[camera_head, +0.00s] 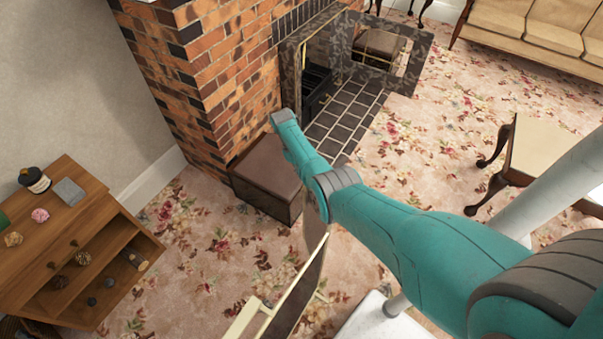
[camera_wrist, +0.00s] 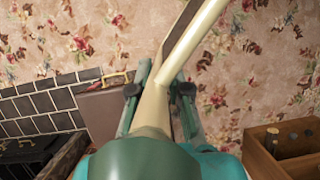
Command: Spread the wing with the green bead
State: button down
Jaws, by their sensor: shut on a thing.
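My gripper (camera_wrist: 158,92) is shut on a cream-edged folding frame with dark panels, which I take to be the winged piece. In the wrist view its cream bar (camera_wrist: 193,42) runs up and right from between my fingers, with a narrow dark strip beside it. In the head view the cream frame (camera_head: 262,318) and a dark panel (camera_head: 312,277) stand below my arm at the bottom centre, partly cut off by the picture edge. My arm hides the gripper there. I cannot see a green bead in either view.
A brown box (camera_head: 268,176) stands against the brick fireplace (camera_head: 225,60). A dark mottled surround (camera_head: 418,52) and dark hearth tiles (camera_head: 345,113) lie beyond. A wooden cabinet (camera_head: 75,235) with small objects stands left, a low table (camera_head: 550,165) right. Flowered carpet is open between.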

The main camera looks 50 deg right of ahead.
jog(key=c, duration=1.2)
grip_release()
jog(key=shift+r, duration=0.1)
jog(key=v, duration=1.1)
jog(key=shift+w+r, duration=0.15)
jog(key=shift+r, duration=0.2)
